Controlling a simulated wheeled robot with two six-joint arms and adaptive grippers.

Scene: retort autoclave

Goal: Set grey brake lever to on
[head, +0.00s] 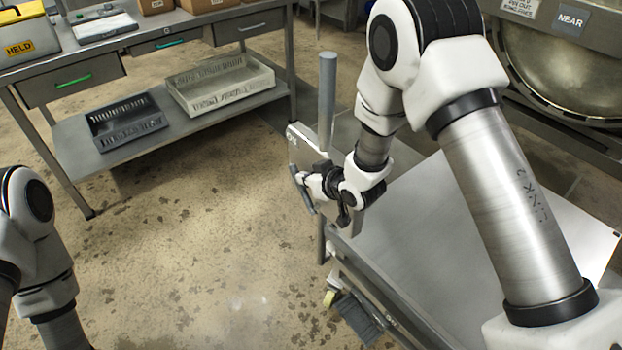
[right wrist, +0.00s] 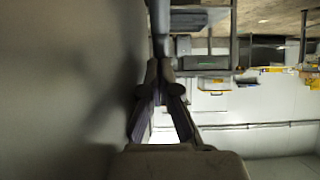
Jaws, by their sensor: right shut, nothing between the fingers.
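A grey upright lever-like bar (head: 327,100), which I take for the brake lever, stands beside a pale plate (head: 303,144) with small dark marks too small to read. My right gripper (head: 308,187) is shut and empty, low beside the plate; the arm hides the bar's lower end. In the right wrist view the shut fingertips (right wrist: 160,78) are close to a grey bar (right wrist: 160,25); I cannot tell whether they touch. A shorter dark grey bar (head: 304,190) lies by the fingertips in the head view. My left gripper is out of view.
A metal cart (head: 440,240) with a flat bare top stands under my right arm, with a dark ribbed part (head: 360,318) near its wheel. A large round vessel (head: 570,75) is at right. The floor at left is clear.

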